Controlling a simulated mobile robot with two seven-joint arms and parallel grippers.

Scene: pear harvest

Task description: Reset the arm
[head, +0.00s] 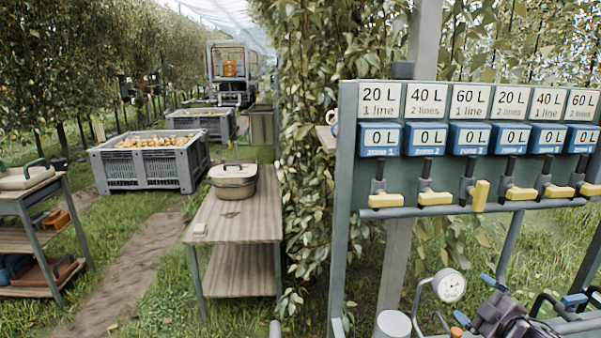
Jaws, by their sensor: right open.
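My right gripper (478,301) shows at the bottom right, dark with blue tips set apart. It is open and I see nothing between its fingers. It is below the irrigation panel (345,200), close to a round pressure gauge (449,286); I cannot tell whether it touches anything. The panel has a row of blue zone displays (380,138) that read 0 L, with yellow valve levers (386,201) under them. The third lever (480,195) stands upright; the others lie sideways. My left gripper is not in view.
A wooden table (230,218) with a lidded basket (233,180) stands left of the panel. A grey crate of pears (180,168) is behind it. A shelf cart (50,188) is at the far left. A dirt path (130,265) runs between them.

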